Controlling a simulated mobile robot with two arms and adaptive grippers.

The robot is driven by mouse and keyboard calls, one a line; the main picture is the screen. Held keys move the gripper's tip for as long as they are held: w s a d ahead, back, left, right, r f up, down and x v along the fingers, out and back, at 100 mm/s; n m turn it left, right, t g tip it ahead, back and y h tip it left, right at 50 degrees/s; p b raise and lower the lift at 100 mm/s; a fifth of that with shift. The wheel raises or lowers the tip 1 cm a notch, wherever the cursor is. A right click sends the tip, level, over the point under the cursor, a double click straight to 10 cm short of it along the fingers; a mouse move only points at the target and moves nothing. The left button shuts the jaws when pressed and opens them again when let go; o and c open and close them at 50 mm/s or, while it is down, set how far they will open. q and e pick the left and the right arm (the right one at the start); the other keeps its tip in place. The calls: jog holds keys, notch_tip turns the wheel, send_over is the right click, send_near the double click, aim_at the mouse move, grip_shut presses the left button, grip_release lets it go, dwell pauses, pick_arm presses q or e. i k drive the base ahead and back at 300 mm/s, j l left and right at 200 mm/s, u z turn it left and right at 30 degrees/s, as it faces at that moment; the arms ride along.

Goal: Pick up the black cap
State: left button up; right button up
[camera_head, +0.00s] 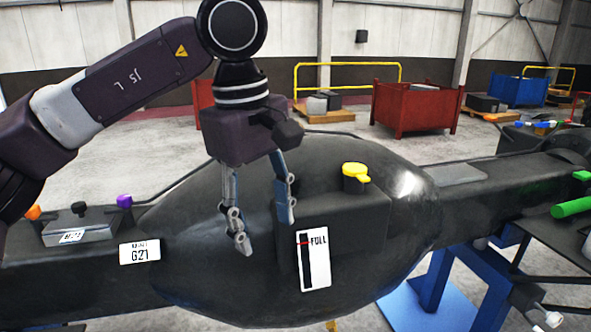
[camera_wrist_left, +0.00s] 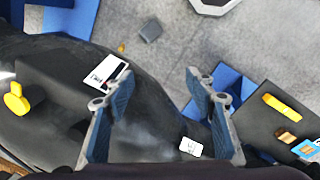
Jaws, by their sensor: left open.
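A small black cap (camera_head: 79,208) sits on top of a grey box (camera_head: 88,229) at the left end of the dark casting, between an orange cap (camera_head: 33,212) and a purple cap (camera_head: 124,200). I cannot make out the black cap in the left wrist view. My left gripper (camera_head: 265,230) is open and empty, pointing down in front of the casting's bulging middle, well to the right of the black cap. In the left wrist view my left gripper (camera_wrist_left: 158,90) shows its two fingers spread wide with nothing between them. My right gripper is not in view.
The dark casting (camera_head: 190,285) spans the view, with a yellow cap (camera_head: 355,171), a FULL gauge plate (camera_head: 314,260) and a G21 label (camera_head: 140,251). A green cylinder (camera_head: 573,207) lies at the right. Red bins (camera_head: 414,107) stand behind on open floor.

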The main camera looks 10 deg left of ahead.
aim_at(294, 186)
jog(key=i, duration=0.95)
